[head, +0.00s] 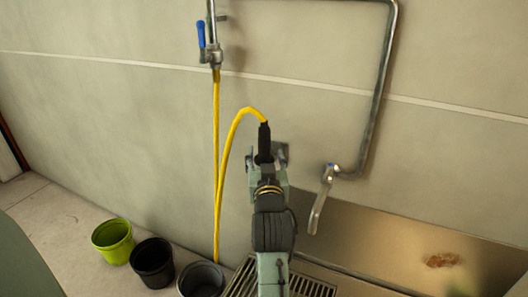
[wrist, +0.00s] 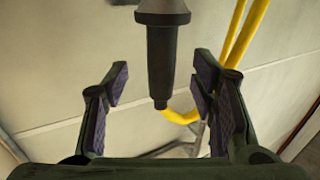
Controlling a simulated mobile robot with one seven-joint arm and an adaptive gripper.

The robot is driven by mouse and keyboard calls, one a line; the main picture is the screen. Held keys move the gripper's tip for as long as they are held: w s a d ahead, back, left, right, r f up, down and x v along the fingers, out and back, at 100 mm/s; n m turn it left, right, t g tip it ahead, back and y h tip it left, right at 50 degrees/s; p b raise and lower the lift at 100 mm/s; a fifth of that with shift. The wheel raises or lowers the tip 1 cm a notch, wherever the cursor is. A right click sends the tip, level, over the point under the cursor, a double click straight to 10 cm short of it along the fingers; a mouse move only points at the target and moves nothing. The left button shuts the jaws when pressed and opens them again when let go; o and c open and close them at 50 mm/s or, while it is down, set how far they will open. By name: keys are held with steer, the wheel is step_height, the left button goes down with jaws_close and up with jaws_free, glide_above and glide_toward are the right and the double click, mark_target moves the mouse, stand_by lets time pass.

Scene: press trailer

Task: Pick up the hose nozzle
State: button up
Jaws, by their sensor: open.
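The hose nozzle (head: 264,140) is black and roughly upright in front of the wall, with the yellow hose (head: 235,125) arching out of its top. My gripper (head: 267,170) is at the nozzle's lower part in the head view and hides its lower end. In the wrist view the nozzle (wrist: 161,60) lies between the two spread fingers of my gripper (wrist: 163,100), with a visible gap on each side. The fingers are open and hold nothing. In the wrist view the hose (wrist: 180,116) leaves the nozzle's narrow end.
A tap with a blue handle (head: 201,35) feeds the hose. Green (head: 113,240), black (head: 152,262) and grey (head: 201,280) pots stand lower left, near a floor grate (head: 312,285).

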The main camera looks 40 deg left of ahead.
mark_target(264, 148)
steer(key=p+x, duration=0.2)
steer(key=x, duration=0.3)
steer(key=shift+s+a+r, duration=0.1)
steer(key=shift+r, duration=0.1)
steer(key=shift+w+a+f, duration=0.1)
steer(key=shift+w+a, duration=0.25)
steer(key=shift+w, duration=0.05)
steer(key=shift+c, duration=0.6)
jaws_close()
